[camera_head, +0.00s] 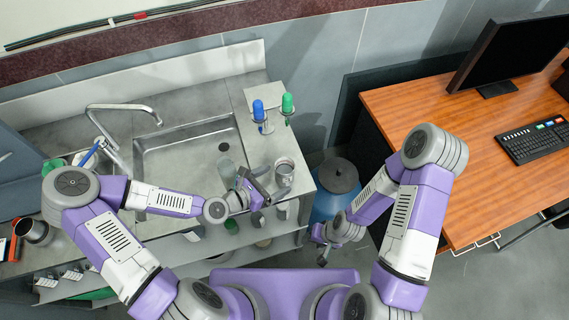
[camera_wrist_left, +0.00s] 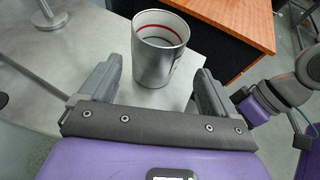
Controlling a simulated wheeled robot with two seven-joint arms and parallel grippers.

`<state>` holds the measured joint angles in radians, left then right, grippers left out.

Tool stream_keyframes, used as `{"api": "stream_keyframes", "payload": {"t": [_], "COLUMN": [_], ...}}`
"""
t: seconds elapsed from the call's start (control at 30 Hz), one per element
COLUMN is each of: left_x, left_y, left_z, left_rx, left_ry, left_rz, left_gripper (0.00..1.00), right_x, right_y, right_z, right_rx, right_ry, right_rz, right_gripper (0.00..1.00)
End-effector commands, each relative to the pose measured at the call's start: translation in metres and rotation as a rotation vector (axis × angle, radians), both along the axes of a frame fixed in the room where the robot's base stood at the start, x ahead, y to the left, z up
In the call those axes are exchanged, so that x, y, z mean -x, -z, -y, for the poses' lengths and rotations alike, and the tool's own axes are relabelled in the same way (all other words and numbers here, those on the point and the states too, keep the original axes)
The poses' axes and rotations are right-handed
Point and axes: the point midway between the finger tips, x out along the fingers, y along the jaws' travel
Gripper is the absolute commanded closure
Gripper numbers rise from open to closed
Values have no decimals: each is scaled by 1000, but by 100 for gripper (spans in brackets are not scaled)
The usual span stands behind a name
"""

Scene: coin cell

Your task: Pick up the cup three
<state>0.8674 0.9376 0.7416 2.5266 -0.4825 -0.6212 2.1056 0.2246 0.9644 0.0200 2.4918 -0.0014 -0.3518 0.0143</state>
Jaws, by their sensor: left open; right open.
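A silver metal cup (camera_head: 284,175) stands upright on the counter, right of the sink. My left gripper (camera_head: 263,186) is open just left of it. In the left wrist view the cup (camera_wrist_left: 158,42) stands upright, open end up, with a red line inside its rim. There it lies ahead of and between the open fingers of my left gripper (camera_wrist_left: 156,82), with gaps at both sides. No label marks it as cup three. A clear glass (camera_head: 227,170) is at the sink's edge. My right gripper (camera_head: 323,252) is open, low, below the counter's right end.
A sink (camera_head: 190,150) with a faucet (camera_head: 125,107) is left of the cup. Blue (camera_head: 259,112) and green (camera_head: 287,104) capped items stand behind it. A blue bin (camera_head: 335,187) and a wooden desk (camera_head: 435,100) are at the right. Another metal cup (camera_head: 36,232) is far left.

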Motion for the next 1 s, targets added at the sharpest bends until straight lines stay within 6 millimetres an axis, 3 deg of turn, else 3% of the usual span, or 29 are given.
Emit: {"api": "stream_keyframes", "payload": {"t": [0.57,0.9,1.0], "left_x": [-44,-48,-48], "left_y": [19,21,21], "left_z": [41,44,44], "left_rx": [-3,-3,-3], "left_ry": [3,1,1], "left_rz": [2,0,0], "left_gripper": [9,9,25], "right_x": [-1,-1,-1], "right_y": [11,11,11], "right_z": [0,0,0], "right_rx": [0,0,0], "right_ry": [0,0,0], "right_rz": [1,1,1], "right_gripper": [52,52,52]}}
